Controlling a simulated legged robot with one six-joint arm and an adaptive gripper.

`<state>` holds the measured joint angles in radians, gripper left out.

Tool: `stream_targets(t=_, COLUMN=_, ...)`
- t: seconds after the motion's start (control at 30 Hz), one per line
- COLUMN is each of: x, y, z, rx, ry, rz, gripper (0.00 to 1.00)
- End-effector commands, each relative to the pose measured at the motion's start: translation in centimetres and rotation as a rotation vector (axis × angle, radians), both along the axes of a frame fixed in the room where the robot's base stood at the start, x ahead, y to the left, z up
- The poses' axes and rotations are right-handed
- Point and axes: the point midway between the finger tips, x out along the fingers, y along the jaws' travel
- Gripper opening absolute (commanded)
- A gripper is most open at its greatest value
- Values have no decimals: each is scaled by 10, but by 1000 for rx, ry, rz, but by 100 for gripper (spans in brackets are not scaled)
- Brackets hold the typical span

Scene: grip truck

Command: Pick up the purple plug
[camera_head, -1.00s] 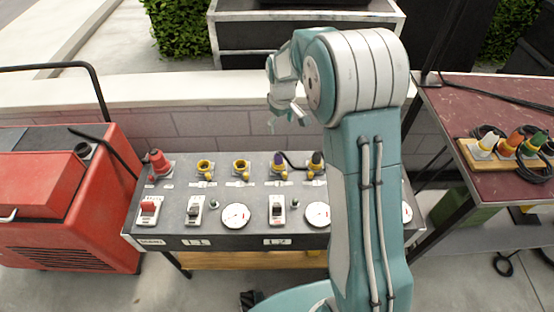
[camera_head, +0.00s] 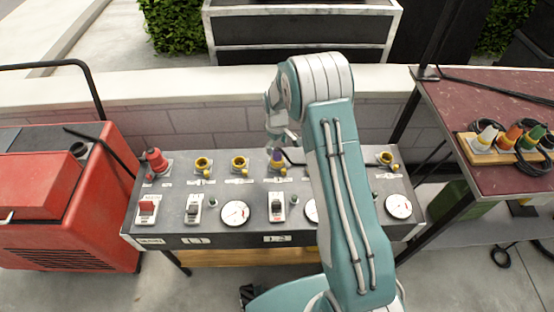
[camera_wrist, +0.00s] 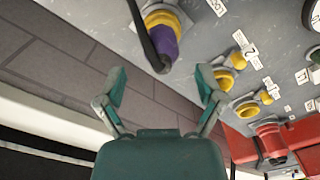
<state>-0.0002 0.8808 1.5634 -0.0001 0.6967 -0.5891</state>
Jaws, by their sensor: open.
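The purple plug (camera_head: 277,157) sits in a yellow socket on the grey panel table (camera_head: 172,217), near the panel's back edge. A black cable runs from it to the right. In the wrist view the purple plug (camera_wrist: 166,42) is at the top centre, with the dark cable beside it. My gripper (camera_head: 281,140) is above and just behind the plug in the head view, close to it. In the wrist view my gripper (camera_wrist: 162,90) is open and empty, its two fingers apart. The plug lies beyond the fingertips, not between them.
A red plug (camera_head: 156,160) and empty yellow sockets (camera_head: 203,164) line the panel. A red generator (camera_head: 60,200) stands left. A dark red table (camera_head: 480,110) with several coloured plugs stands right. A low block wall (camera_head: 190,125) runs behind the panel.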

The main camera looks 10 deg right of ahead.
Motion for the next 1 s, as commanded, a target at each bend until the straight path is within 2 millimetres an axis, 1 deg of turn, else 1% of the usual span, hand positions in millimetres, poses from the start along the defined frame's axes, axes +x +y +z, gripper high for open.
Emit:
stream_targets(t=0.03, x=-3, y=0, z=-9, rx=0, ry=4, rz=0, gripper=87)
stream_targets(t=0.1, x=-5, y=0, z=-21, rx=0, ry=4, rz=0, gripper=87)
stream_targets(t=0.2, x=-4, y=0, z=-33, rx=0, ry=2, rz=0, gripper=87)
stream_targets(t=0.27, x=-4, y=0, z=-36, rx=0, ry=1, rz=0, gripper=87)
stream_targets(t=0.43, x=-4, y=0, z=-36, rx=0, ry=0, rz=0, gripper=87)
stream_targets(t=0.47, x=-4, y=0, z=-36, rx=0, ry=0, rz=0, gripper=78)
stream_targets(t=0.5, x=-4, y=0, z=-36, rx=0, ry=0, rz=0, gripper=60)
stream_targets(t=0.57, x=-4, y=0, z=-36, rx=0, ry=0, rz=0, gripper=33)
stream_targets(t=0.6, x=-4, y=0, z=-36, rx=0, ry=0, rz=0, gripper=16)
stream_targets(t=0.63, x=-4, y=0, z=-36, rx=0, ry=0, rz=0, gripper=2)
stream_targets(t=0.67, x=-4, y=0, z=-36, rx=0, ry=0, rz=0, gripper=0)
stream_targets(t=1.0, x=-4, y=0, z=-36, rx=0, ry=1, rz=0, gripper=0)
